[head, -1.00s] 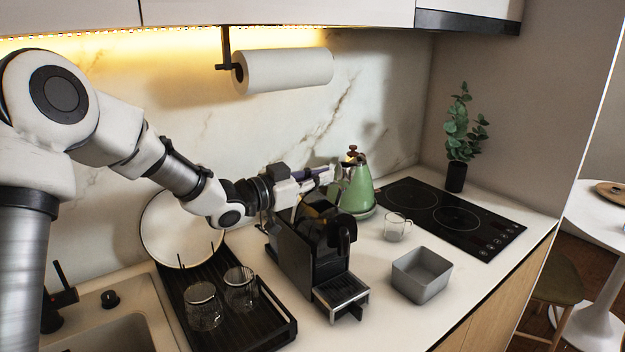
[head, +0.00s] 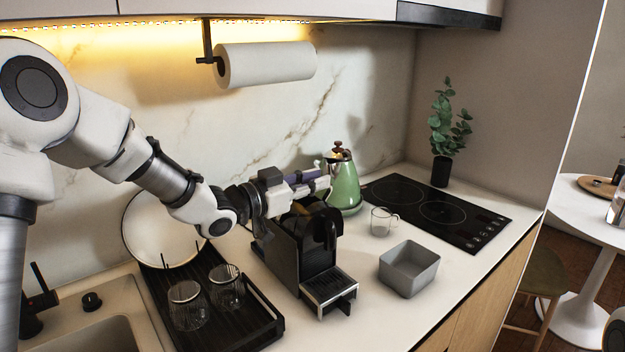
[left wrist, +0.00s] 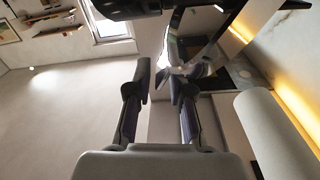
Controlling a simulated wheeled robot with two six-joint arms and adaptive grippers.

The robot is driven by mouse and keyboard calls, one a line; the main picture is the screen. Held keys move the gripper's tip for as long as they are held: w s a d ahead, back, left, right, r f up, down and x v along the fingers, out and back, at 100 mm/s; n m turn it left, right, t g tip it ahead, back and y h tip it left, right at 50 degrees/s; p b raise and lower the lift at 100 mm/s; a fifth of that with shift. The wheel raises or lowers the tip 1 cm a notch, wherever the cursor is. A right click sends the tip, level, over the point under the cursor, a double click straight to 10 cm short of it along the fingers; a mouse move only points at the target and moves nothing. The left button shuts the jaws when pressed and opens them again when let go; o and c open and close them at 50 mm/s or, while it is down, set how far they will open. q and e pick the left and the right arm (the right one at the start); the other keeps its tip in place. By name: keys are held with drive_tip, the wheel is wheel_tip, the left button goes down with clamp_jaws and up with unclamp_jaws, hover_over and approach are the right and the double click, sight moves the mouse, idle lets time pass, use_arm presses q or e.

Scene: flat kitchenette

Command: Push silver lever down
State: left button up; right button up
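The black coffee machine (head: 304,255) stands on the counter, its drip tray to the front. My left gripper (head: 322,184) is just above and behind its top, in front of the green kettle (head: 345,188). I cannot clearly make out the silver lever in the head view. In the left wrist view, the left gripper (left wrist: 162,82) has its two fingers apart with a gap between them. A shiny silver piece (left wrist: 168,68) shows just beyond the fingertips; I cannot tell if it is the lever or whether a finger touches it. My right gripper is not in view.
A grey square bin (head: 409,268) and a glass cup (head: 381,222) stand right of the machine. A dark rack (head: 262,333) with two glasses and a plate is at left. A paper roll (head: 268,65) hangs above.

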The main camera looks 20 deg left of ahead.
use_arm(q)
drive_tip(key=shift+w, duration=0.15)
drive_tip(key=v, duration=1.2)
drive_tip(key=shift+d+f, duration=0.1)
drive_tip(key=shift+d, duration=0.05)
